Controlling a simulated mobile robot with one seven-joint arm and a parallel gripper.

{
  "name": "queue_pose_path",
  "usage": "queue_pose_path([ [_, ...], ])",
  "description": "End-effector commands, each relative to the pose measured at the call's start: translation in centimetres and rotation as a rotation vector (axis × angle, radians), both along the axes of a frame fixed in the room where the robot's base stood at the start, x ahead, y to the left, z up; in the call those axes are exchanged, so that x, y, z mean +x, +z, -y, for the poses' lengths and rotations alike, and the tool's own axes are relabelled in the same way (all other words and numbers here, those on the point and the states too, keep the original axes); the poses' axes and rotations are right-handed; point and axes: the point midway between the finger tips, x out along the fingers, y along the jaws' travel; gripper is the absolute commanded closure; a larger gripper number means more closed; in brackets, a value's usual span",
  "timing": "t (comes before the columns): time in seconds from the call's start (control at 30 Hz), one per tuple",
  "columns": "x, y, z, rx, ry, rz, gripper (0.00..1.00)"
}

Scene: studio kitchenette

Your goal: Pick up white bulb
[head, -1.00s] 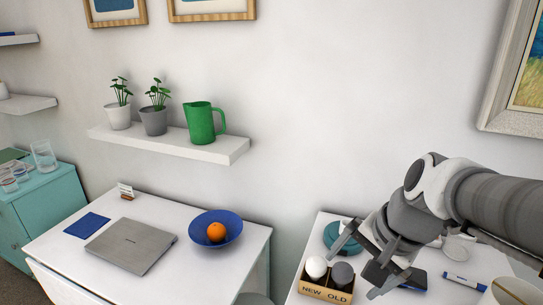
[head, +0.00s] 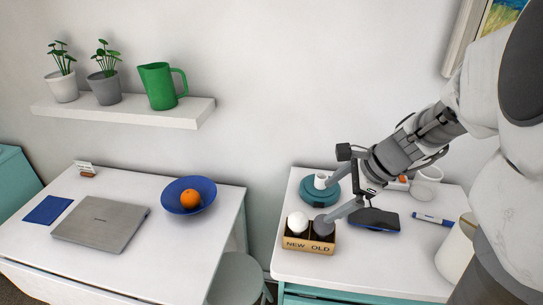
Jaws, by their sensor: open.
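The white bulb (head: 297,221) sits in the left compartment, marked NEW, of a small wooden box (head: 309,246) on the right-hand white table. A dark grey bulb (head: 322,227) sits in the right compartment, marked OLD. My gripper (head: 326,201) is open and empty, coming in from the right. Its nearer finger reaches just above the dark bulb, and its farther finger is in front of the teal lamp base. The fingers are to the right of the white bulb, not around it. Whether the nearer finger touches the dark bulb, I cannot tell.
A teal round base with a white socket (head: 320,181) stands behind the box. A dark flat device (head: 374,220), a blue-and-white marker (head: 432,219) and a white mug (head: 428,176) are to the right. A stool (head: 236,278) stands between the tables.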

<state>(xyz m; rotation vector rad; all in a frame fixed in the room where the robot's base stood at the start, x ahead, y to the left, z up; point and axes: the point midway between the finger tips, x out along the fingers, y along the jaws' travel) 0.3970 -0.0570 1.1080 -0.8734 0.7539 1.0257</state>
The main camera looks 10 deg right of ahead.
Motion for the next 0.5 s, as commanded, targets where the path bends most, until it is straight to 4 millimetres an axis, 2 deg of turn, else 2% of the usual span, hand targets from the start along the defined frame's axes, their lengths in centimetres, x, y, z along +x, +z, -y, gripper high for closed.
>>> queue_pose_path([
  [0.03,0.3,-1.3,-0.6,0.003,0.003,-0.005,0.00],
  [0.3,2.2,-6.2,-2.8,0.000,0.004,-0.004,0.00],
  [0.5,3.0,-7.7,-3.6,-0.001,0.004,0.000,0.00],
])
